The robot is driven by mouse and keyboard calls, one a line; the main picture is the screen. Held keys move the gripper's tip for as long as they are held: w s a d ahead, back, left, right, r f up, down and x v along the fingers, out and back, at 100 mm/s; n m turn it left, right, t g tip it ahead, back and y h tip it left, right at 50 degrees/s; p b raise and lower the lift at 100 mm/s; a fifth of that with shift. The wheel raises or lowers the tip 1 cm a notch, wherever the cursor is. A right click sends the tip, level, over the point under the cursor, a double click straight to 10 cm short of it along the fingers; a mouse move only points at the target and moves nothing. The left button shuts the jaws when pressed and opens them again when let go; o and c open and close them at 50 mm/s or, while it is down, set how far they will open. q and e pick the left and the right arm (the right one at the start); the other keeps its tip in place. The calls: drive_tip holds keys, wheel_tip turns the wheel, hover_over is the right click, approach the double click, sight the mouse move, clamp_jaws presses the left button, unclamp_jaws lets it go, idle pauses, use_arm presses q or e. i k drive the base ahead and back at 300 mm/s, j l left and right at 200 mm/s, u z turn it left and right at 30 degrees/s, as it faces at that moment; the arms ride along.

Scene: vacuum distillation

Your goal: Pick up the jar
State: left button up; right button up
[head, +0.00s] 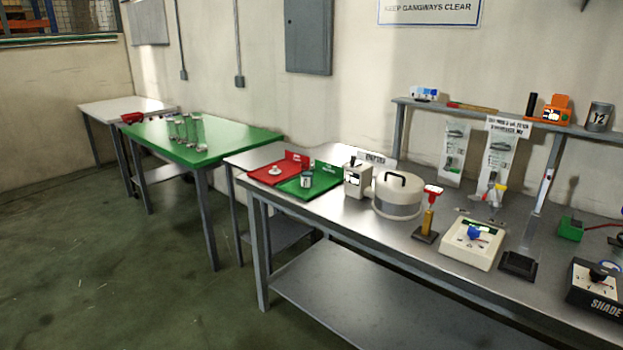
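A small jar-like container (306,180) with a pale label and dark top stands on the green tray (324,189) on the metal bench. Several clear glass cylinders (181,128) stand grouped on the green table (232,136) farther left; they could also be jars, and I cannot tell their contents. Neither of my grippers is in view.
A red tray (262,174) holding a small pale object sits left of the green tray. A white box-shaped device (357,180) and a round pale vessel (398,196) stand to its right. A raised shelf (480,114) runs behind. The floor (140,270) in front is clear.

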sight(306, 169)
drive_tip(key=i+j, duration=0.3)
drive_tip(key=i+j+z, duration=0.1)
drive_tip(key=i+j, duration=0.15)
drive_tip(key=i, duration=0.25)
